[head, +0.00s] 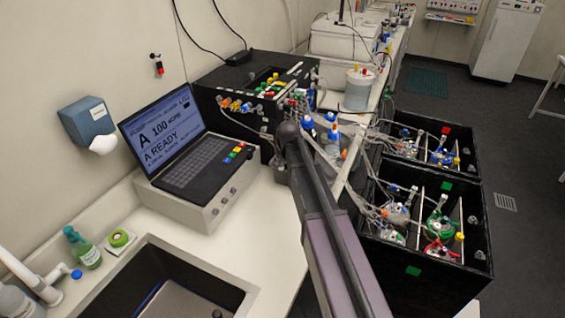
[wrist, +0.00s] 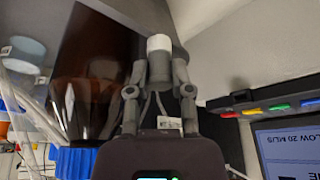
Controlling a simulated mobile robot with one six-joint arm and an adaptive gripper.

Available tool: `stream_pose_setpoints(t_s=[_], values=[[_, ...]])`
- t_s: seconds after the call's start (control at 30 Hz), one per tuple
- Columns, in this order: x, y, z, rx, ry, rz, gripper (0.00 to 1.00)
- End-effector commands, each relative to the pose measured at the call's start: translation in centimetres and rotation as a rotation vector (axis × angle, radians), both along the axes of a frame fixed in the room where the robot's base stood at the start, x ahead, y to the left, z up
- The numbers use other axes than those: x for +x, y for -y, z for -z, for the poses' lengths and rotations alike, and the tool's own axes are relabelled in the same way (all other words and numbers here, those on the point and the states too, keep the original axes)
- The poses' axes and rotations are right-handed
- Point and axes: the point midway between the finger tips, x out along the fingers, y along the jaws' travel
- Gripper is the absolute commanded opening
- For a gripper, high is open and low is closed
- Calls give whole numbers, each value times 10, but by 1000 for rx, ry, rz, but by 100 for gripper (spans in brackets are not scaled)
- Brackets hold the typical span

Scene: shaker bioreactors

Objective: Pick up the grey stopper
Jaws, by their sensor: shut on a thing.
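The grey stopper (wrist: 159,43), with a pale, near-white end, sits between the fingertips of my gripper (wrist: 160,62) in the wrist view. The fingers are shut on its sides, and its pale end sticks out past the tips. In the head view my arm reaches to the bench by the black box, and it hides the gripper and the stopper there.
A brown bottle (wrist: 98,75) with a blue collar (wrist: 75,161) is close on the left in the wrist view. Blue-capped bottles (head: 308,123) and tubing crowd my arm's end. The laptop (head: 172,140) stands left; black crates (head: 420,240) stand right.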

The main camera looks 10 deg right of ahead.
Motion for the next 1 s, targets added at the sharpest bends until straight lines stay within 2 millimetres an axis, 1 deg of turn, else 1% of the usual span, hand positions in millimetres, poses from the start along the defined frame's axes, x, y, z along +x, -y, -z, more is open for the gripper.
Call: stream_pose_setpoints(t_s=[0.27,0.67,0.7,1.0], values=[[0,0,-9,0,0,0,6],[0,0,-41,0,0,1,6],[-14,1,-38,0,0,1,6],[-84,7,-43,0,0,1,6]])
